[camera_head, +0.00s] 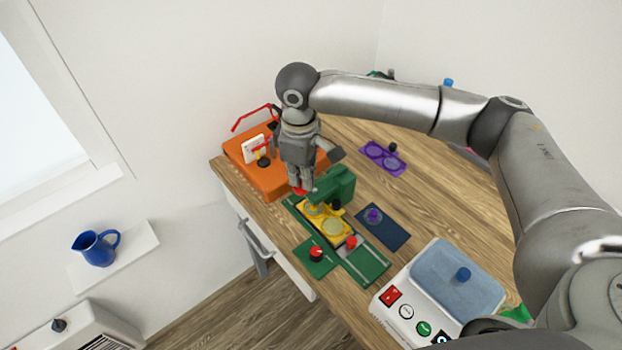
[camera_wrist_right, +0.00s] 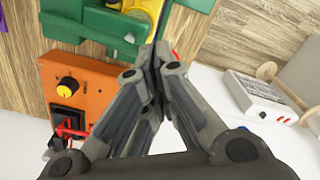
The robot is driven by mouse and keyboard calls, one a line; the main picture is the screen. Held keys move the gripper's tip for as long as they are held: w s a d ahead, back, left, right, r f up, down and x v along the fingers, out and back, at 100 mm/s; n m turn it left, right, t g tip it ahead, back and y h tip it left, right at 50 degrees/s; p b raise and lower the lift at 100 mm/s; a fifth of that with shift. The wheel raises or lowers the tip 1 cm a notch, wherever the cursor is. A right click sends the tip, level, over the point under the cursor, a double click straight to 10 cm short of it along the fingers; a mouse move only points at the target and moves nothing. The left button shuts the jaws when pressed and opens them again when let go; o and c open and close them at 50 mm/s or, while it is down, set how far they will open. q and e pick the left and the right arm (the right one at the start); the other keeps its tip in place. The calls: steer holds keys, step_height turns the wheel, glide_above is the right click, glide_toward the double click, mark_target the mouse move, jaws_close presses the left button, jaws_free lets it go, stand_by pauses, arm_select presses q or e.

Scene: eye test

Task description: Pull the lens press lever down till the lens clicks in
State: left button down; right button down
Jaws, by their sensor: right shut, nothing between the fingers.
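The green lens press (camera_head: 337,185) stands on the table's left part, over a yellow spectacle frame (camera_head: 325,223) with round lenses, on a green base. My right gripper (camera_head: 300,186) points down just left of the press head, fingers shut and empty. A small red part (camera_head: 301,191) shows at its fingertips; it may be the lever's end, and the fingers hide the rest. In the right wrist view the shut fingertips (camera_wrist_right: 157,52) are beside the green press (camera_wrist_right: 92,22); I cannot tell whether they touch it. My left gripper is out of view.
An orange box (camera_head: 258,180) with switch and knob stands behind my right gripper. A red knob (camera_head: 316,254) is on a green plate in front. A purple frame (camera_head: 382,158), a dark blue mat (camera_head: 382,232) and a white machine (camera_head: 400,300) lie to the right.

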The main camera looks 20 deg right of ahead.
steer(key=shift+f+b, duration=0.35)
steer(key=shift+f, duration=1.35)
stand_by(0.5)
step_height(320, 180, up, 9)
steer(key=p, duration=1)
stand_by(0.6)
stand_by(0.4)
